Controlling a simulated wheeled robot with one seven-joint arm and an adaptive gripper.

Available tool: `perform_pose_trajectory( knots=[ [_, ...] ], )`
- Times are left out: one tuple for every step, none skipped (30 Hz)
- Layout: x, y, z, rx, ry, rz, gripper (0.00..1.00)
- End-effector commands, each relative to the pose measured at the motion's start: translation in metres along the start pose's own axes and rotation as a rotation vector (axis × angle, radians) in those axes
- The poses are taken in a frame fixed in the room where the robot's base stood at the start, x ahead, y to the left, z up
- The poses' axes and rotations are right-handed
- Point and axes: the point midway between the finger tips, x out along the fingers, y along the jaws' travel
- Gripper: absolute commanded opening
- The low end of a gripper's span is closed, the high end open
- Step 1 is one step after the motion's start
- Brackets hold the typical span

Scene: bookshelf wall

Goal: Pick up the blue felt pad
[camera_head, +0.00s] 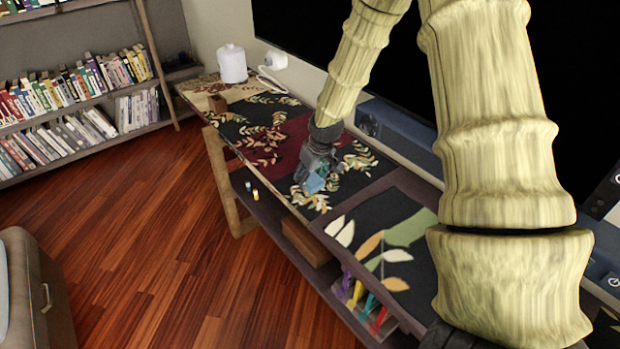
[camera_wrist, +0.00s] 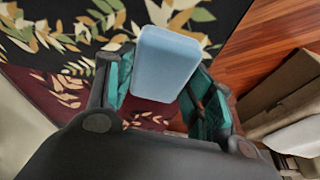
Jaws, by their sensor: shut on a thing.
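The blue felt pad (camera_wrist: 166,62) is a light blue block with rounded edges. In the wrist view it sits between the two teal-lined fingers of my gripper (camera_wrist: 160,92), which is shut on it. In the head view the pad (camera_head: 315,183) shows as a small blue patch at the tip of my gripper (camera_head: 318,172), over the patterned cloth of the long table. I cannot tell from these views whether the pad still touches the cloth.
Bookshelves (camera_head: 75,150) fill the left wall. The wooden floor (camera_head: 180,240) is open.

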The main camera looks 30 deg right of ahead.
Motion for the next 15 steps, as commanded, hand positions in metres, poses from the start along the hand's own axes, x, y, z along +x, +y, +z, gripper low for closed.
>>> perform_pose_trajectory(
  knots=[
    [-0.002,-0.004,0.009,-0.001,-0.002,0.001,0.3],
    [-0.004,-0.006,0.013,-0.001,-0.002,0.002,0.3],
    [-0.007,-0.011,0.019,-0.002,-0.002,0.002,0.3],
    [-0.009,-0.013,0.024,-0.002,-0.002,0.002,0.3],
    [-0.011,-0.017,0.03,-0.001,-0.002,0.001,0.3],
    [-0.015,-0.02,0.037,-0.001,-0.001,0.002,0.3],
    [-0.017,-0.024,0.043,-0.001,-0.002,0.002,0.3],
    [-0.019,-0.027,0.049,-0.001,-0.002,0.002,0.3],
    [-0.023,-0.031,0.056,-0.001,-0.002,0.003,0.3],
    [-0.025,-0.035,0.062,-0.001,-0.002,0.002,0.3],
    [-0.027,-0.038,0.067,-0.001,-0.001,0.002,0.3],
    [-0.03,-0.042,0.075,-0.001,-0.002,0.002,0.3],
    [-0.033,-0.045,0.08,-0.001,-0.001,0.002,0.3],
    [-0.035,-0.048,0.084,-0.001,-0.001,0.002,0.3],
    [-0.037,-0.051,0.09,0.0,-0.001,0.002,0.3]
  ],
)
